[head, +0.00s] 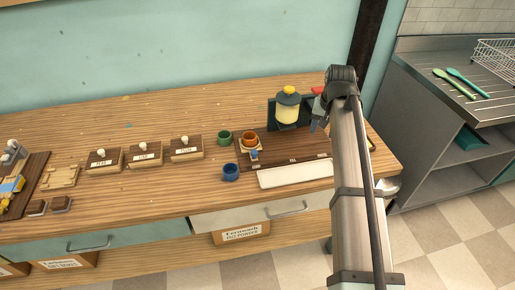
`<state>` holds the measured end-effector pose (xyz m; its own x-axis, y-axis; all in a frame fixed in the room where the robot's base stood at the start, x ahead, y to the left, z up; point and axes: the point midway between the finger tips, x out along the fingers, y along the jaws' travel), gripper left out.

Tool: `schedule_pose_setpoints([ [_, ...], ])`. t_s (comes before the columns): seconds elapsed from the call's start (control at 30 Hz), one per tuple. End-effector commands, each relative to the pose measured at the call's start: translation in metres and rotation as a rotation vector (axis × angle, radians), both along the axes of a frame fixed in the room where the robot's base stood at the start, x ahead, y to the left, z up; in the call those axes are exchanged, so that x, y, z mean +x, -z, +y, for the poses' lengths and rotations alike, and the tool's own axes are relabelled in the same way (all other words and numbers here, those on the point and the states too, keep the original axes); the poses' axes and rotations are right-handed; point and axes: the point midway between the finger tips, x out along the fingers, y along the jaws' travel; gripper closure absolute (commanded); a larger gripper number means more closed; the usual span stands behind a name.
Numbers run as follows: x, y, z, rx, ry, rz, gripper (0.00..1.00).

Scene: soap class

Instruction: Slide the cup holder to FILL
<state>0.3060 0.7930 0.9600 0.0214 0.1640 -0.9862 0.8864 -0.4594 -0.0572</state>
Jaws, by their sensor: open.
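Small labels run along the board's front edge; the middle one (293,160) seems to read FILL, to the right of the holder. A dispenser (287,108) with a yellow knob stands behind the board. My gripper (317,122) is open, above the board's right part, right of the dispenser and well apart from the holder. Its fingers are small and partly hidden by my arm.
A green cup (224,137) and a blue cup (230,173) stand left of the board. A white tray (295,175) lies along its front. Several labelled wooden boxes (145,155) stand farther left. My arm hides the board's right end.

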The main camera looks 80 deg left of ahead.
Motion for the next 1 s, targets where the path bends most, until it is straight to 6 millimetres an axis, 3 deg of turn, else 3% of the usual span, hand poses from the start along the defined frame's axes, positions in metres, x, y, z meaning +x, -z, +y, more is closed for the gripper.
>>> schedule_pose_setpoints([
  [0.03,-0.03,-0.005,0.008,-0.004,-0.02,0.017,0.48],
  [0.2,-0.11,-0.023,0.026,-0.044,0.006,0.06,0.48],
  [0.4,-0.18,-0.046,0.036,-0.12,0.177,0.061,0.48],
  [0.5,-0.201,-0.054,0.037,-0.143,0.244,0.054,0.48],
  [0.7,-0.216,-0.056,0.036,-0.162,0.302,0.045,0.48],
  [1.0,-0.216,-0.018,0.035,-0.162,0.304,0.045,0.48],
])
